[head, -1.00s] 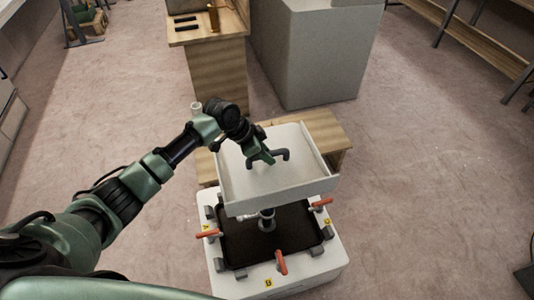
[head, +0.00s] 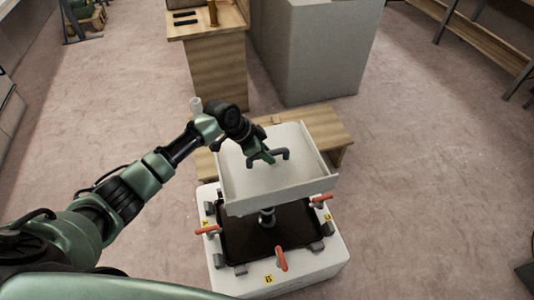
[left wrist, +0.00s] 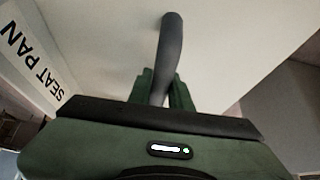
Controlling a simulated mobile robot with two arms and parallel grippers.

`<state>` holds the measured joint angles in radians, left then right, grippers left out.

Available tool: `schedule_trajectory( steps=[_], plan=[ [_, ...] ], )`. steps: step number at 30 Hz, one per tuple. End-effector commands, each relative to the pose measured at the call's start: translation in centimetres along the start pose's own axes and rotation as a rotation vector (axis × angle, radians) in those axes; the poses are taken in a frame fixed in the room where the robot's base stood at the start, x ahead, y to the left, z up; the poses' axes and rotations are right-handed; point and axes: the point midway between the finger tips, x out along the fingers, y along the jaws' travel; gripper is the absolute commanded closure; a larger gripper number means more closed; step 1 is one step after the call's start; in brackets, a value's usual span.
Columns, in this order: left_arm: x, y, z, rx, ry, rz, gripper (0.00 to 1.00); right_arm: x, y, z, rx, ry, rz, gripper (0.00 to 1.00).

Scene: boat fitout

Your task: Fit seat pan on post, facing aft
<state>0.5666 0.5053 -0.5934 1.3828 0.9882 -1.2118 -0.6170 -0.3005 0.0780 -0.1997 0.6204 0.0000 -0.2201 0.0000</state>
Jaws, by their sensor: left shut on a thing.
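The seat pan (head: 250,184) is a white shallow tray with raised sides and a dark handle (head: 282,155) on its top face. My left gripper (head: 268,158) is shut on that handle and holds the pan above the post. In the left wrist view the handle (left wrist: 170,50) runs between my fingers (left wrist: 160,88), and a "SEAT PAN" label (left wrist: 32,68) shows on the pan's side. The post (head: 267,217) stands in the black recess of a white base, partly hidden under the pan's near edge. Whether pan and post touch is unclear. My right gripper is out of view.
The white base (head: 217,277) has red-handled clamps (head: 281,259) and yellow letter tags around its black recess (head: 245,250). A wooden bench (head: 330,130) stands close behind. A wooden cabinet (head: 218,75) and large grey block (head: 320,60) stand farther back.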

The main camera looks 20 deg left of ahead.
Motion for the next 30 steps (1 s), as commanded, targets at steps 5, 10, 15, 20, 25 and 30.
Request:
schedule_trajectory(
  steps=[5,10,15,20,25,30],
  plan=[
    [-0.2,-0.1,-0.3,0.001,0.007,-0.003,0.69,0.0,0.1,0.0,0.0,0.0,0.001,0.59],
    [-0.1,-0.1,-0.2,0.001,0.004,-0.001,0.55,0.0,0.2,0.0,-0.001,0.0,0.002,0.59],
    [0.1,0.1,0.2,-0.001,-0.004,0.002,0.55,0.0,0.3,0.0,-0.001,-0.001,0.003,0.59],
    [-1.0,0.0,0.1,0.001,-0.002,0.0,0.55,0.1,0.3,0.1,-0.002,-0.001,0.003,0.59],
    [-4.0,-0.1,0.1,0.002,0.001,-0.003,0.55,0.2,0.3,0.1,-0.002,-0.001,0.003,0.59],
    [-6.6,-0.1,-0.1,0.002,0.003,-0.002,0.55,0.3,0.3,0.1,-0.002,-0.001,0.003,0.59]
  ],
)
